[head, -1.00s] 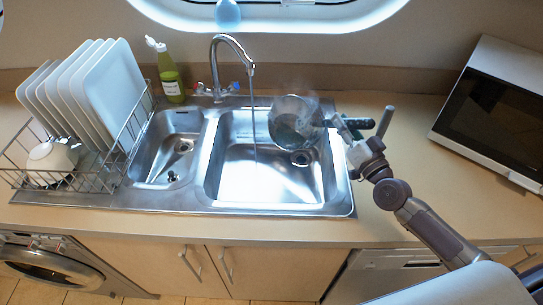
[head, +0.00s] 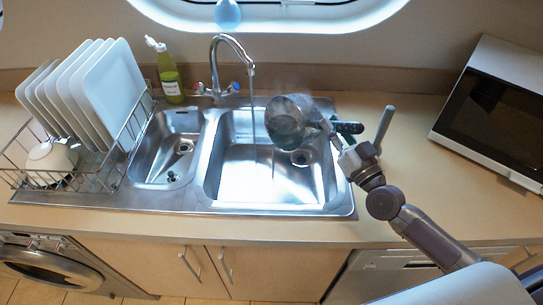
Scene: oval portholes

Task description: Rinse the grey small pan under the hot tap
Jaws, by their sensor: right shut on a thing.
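The grey small pan (head: 288,121) is held tilted above the large basin of the sink (head: 336,205), its bowl toward the tap. My right gripper (head: 343,133) is shut on its dark handle (head: 352,127). The tap (head: 215,66) is running, and a thin stream (head: 254,115) falls into the basin just left of the pan, seemingly beside its rim. A faint thin streak drops below the pan's left edge. Faint steam shows around the pan. A blue tap knob (head: 236,86) shows right of the spout base. My left gripper is out of view.
A dish rack (head: 98,178) with white plates (head: 107,85) and a white cup (head: 52,157) stands left of the sink. A green bottle (head: 170,80) stands behind the small basin. A microwave (head: 495,110) is at right. The counter (head: 410,130) between is clear.

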